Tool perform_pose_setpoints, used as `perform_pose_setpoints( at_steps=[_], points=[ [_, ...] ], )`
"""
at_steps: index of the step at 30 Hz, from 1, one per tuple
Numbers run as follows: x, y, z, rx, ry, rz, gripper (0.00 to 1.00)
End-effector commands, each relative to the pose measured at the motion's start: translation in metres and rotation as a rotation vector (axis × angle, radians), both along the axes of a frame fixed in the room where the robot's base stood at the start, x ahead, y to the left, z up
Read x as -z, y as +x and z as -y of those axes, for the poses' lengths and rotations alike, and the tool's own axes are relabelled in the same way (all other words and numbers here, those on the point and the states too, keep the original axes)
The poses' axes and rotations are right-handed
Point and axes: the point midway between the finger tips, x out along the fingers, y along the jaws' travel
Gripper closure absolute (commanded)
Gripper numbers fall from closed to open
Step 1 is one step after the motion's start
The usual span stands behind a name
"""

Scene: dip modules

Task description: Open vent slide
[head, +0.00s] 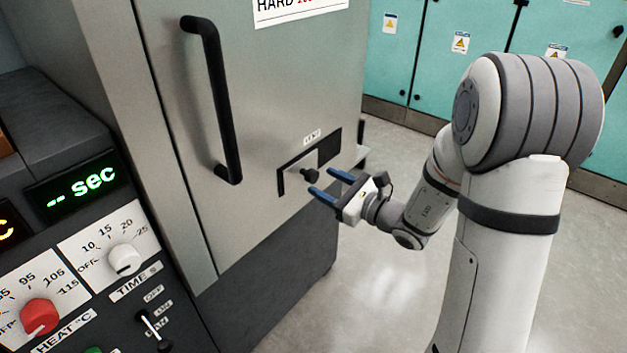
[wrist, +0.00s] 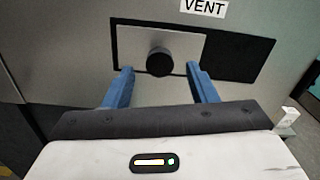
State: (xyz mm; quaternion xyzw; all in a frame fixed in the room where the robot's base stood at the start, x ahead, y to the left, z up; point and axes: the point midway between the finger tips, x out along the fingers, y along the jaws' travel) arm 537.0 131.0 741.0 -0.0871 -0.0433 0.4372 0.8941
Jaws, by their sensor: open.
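The vent slide (head: 297,169) is a light metal plate with a round black knob (head: 310,176), set in a black frame on the cabinet's lower front. In the wrist view the slide plate (wrist: 130,45) covers the left part of the frame, and the dark area (wrist: 235,58) to its right is uncovered. The knob (wrist: 160,62) shows ahead of and between my fingers. A VENT label (wrist: 203,7) is above the frame. My gripper (head: 331,184) is open, its blue fingers pointing at the knob. In the wrist view my gripper (wrist: 160,85) appears empty; contact with the knob cannot be told.
The grey metal cabinet (head: 260,75) has a long black vertical handle (head: 222,110) left of the vent. A control panel with a red knob (head: 40,316) and a white knob (head: 124,259) stands at left. Teal lockers (head: 480,45) line the back. Open floor (head: 385,285) lies to the right.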

Motion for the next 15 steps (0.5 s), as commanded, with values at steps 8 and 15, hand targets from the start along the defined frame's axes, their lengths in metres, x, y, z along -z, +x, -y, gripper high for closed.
perform_pose_setpoints(
  at_steps=[8,15],
  points=[
    [0.001,0.024,-0.032,-0.002,-0.001,0.001,0.48],
    [0.0,0.029,-0.038,-0.001,-0.002,0.0,0.48]
  ],
)
